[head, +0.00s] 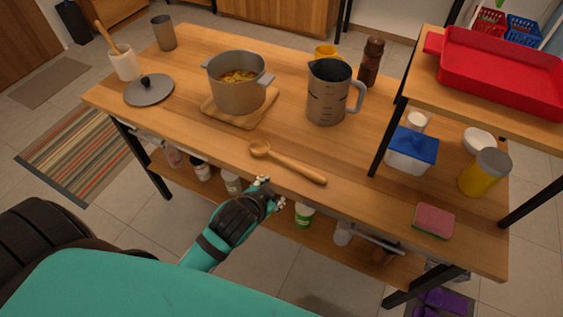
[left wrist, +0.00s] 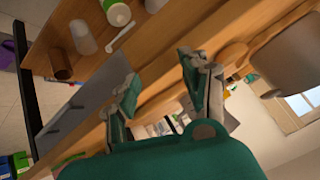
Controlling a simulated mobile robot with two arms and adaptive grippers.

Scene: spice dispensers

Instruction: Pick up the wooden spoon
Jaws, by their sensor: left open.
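The wooden spoon (head: 298,170) lies on the wooden table (head: 200,125) near its front edge. Its bowl is at the left and its handle runs right, towards the front. My left gripper (head: 272,191) is at the front edge, just short of the spoon in the head view, open and apart from it. The left wrist view shows the fingers of my left gripper (left wrist: 158,70) spread with nothing between them. A rounded wooden shape beyond the fingers there may be the spoon's bowl; I cannot tell for sure. My right gripper is not in view.
A pot (head: 237,85) of food stands on a wooden board (head: 213,111) behind the spoon. A lid (head: 149,91) lies left, a grey jug (head: 328,95) stands behind. A sponge (head: 433,221) and a raised shelf with a red tray (head: 500,72) are right. Jars stand underneath.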

